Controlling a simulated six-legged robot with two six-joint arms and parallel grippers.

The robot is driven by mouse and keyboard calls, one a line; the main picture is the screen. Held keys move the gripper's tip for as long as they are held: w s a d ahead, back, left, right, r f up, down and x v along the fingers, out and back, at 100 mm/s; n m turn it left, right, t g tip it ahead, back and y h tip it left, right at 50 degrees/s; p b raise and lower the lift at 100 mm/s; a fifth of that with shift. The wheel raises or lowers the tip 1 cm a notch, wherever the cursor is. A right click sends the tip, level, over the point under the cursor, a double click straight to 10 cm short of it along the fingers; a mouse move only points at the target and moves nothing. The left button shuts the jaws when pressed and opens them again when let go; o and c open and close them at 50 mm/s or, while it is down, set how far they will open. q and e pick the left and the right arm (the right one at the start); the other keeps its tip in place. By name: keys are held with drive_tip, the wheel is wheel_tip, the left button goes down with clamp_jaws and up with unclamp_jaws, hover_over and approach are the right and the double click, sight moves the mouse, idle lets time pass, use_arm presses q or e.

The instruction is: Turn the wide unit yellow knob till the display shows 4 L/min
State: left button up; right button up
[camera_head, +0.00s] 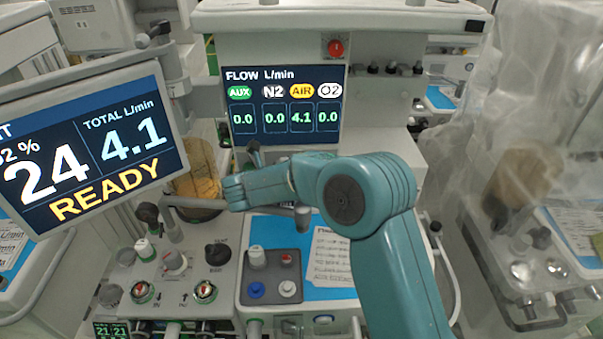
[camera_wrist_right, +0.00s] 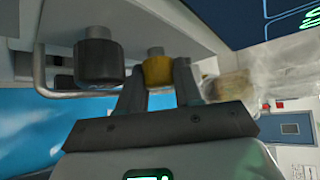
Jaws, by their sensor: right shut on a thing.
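The yellow knob (camera_wrist_right: 157,71) sits under the panel edge in the right wrist view. My right gripper (camera_wrist_right: 158,80) has one finger on each side of it and is shut on it. In the head view my right arm reaches in beneath the flow display (camera_head: 283,104) and hides the knob. That display reads 4.1 under the yellow AIR label and 0.0 under AUX, N2 and O2. The tilted monitor (camera_head: 90,145) at left shows TOTAL 4.1 L/min, 24 % and READY. My left gripper is in neither view.
A black knob (camera_wrist_right: 98,61) stands beside the yellow one, with a metal rail (camera_wrist_right: 62,94) near it. A lower panel with several knobs (camera_head: 205,290) lies below my arm. A plastic-covered cart (camera_head: 525,170) stands at right.

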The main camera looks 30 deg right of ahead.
drive_tip(key=shift+s+f+n+h+b, duration=0.1)
drive_tip(key=shift+f+n+h+b, duration=0.1)
drive_tip(key=shift+n+h+b, duration=0.15)
idle(0.4)
drive_tip(key=o, duration=0.8)
drive_tip(key=shift+d+r, duration=0.1)
drive_tip(key=shift+c, duration=0.2)
drive_tip(key=shift+a+r, duration=0.15)
drive_tip(key=shift+a, duration=0.3)
drive_tip(key=b+v, duration=0.3)
drive_tip(key=v, duration=1.2)
drive_tip(key=shift+a, duration=0.25)
